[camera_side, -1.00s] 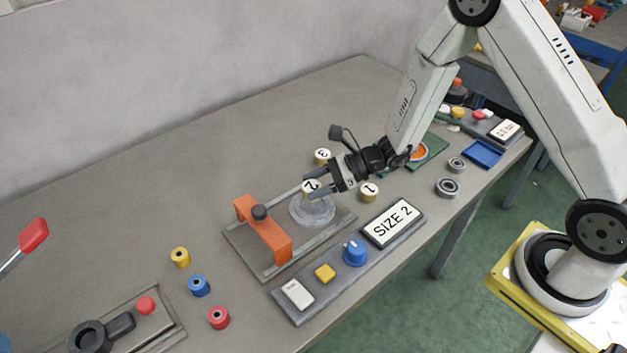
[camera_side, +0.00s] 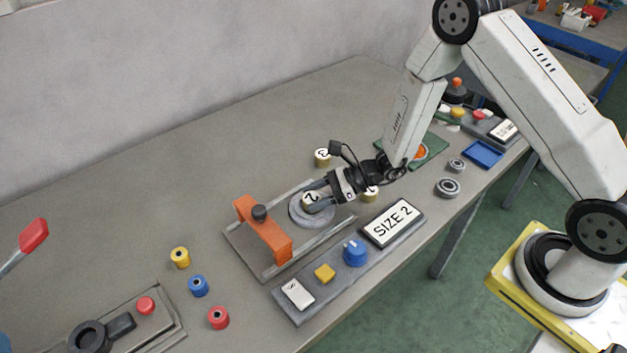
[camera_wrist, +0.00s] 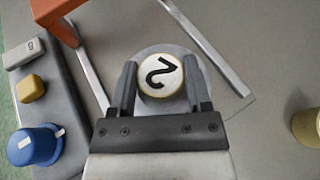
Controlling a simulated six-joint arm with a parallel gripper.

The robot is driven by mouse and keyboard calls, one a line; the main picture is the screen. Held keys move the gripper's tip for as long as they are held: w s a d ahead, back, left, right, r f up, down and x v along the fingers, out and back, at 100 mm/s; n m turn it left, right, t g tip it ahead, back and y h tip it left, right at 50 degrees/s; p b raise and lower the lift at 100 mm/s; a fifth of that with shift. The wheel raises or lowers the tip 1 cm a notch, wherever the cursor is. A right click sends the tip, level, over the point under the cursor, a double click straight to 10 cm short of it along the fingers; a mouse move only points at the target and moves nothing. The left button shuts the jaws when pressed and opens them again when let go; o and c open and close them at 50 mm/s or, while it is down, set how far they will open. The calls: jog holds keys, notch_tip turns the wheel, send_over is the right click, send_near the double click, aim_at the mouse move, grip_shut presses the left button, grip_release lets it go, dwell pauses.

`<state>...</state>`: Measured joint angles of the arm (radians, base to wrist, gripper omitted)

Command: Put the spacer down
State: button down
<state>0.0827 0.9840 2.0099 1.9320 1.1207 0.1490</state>
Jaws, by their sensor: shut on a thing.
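The spacer is a short pale-gold cylinder marked 2 (camera_side: 310,200), upright between the fingers of my gripper (camera_side: 314,196). In the wrist view my gripper (camera_wrist: 160,88) is shut on the spacer (camera_wrist: 160,76), one finger on each side. The spacer is over a round grey disc (camera_side: 298,217) on the railed fixture; the disc also shows around it in the wrist view (camera_wrist: 200,60). I cannot tell whether its underside touches the disc. A panel sign reads SIZE 2 (camera_side: 394,222).
An orange bridge with a black knob (camera_side: 264,230) spans the fixture left of my gripper. Other pale-gold spacers stand behind (camera_side: 322,158) and right of it (camera_side: 370,195). The control panel has a blue dial (camera_side: 355,253), yellow button (camera_side: 325,273) and white switch (camera_side: 298,293).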

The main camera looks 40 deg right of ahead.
jog(key=shift+f, duration=0.1)
grip_release()
jog(key=shift+d+r, duration=0.1)
jog(key=shift+r, duration=0.1)
jog(key=v, duration=1.1)
jog(key=shift+s+d+r, duration=0.1)
jog(key=shift+s+d, duration=0.2)
dwell(0.4)
